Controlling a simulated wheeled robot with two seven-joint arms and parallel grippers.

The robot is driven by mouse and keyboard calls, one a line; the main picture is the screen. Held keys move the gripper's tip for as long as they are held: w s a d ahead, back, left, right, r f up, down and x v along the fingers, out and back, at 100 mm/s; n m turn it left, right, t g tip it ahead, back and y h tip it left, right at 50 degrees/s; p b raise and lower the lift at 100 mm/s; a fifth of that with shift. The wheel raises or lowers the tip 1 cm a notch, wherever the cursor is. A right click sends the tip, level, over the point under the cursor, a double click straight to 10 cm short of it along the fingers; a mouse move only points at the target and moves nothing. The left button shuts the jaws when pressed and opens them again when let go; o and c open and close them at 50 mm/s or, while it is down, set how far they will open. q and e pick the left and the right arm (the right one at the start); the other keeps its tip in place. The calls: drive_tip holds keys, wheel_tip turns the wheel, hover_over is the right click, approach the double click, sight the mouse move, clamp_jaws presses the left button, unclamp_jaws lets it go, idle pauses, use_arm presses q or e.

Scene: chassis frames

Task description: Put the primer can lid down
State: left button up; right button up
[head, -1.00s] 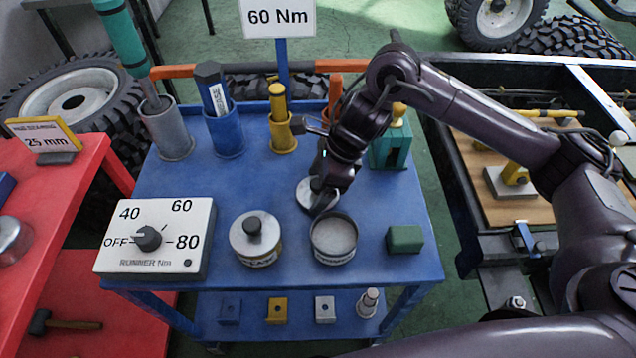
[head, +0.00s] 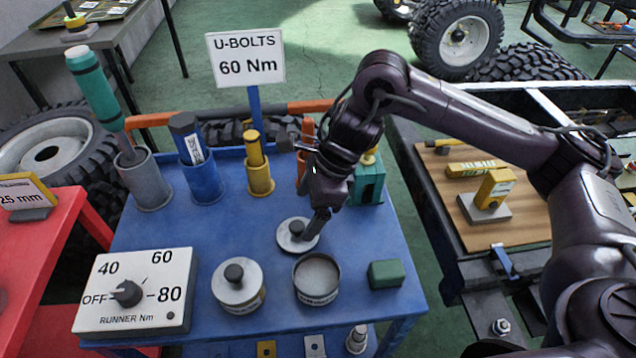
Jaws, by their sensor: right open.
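The primer can lid (head: 285,240), a grey disc with a dark knob, lies flat on the blue cart top (head: 230,228). An open can (head: 318,289) with a pale label and grey contents stands just in front of the lid, apart from it. My right gripper (head: 311,222) points down at the lid's right side, close to the knob. It is open, and its fingers hide part of the lid. Whether a finger touches the knob I cannot tell. My left gripper is not in view.
A second can with its lid on (head: 238,294) stands left of the open can. A green block (head: 385,274) lies to the right. A dial box (head: 135,297) is at front left. Blue, grey and yellow holders (head: 203,183) line the back. The cart top left of the lid is clear.

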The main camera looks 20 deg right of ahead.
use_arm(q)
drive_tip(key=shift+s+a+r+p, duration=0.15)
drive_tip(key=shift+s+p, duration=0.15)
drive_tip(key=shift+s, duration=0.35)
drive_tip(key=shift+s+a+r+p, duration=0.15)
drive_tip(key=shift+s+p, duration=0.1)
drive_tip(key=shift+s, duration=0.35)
use_arm(e)
drive_tip(key=v, duration=0.5)
drive_tip(key=shift+d+r, duration=0.15)
drive_tip(key=shift+r, duration=0.2)
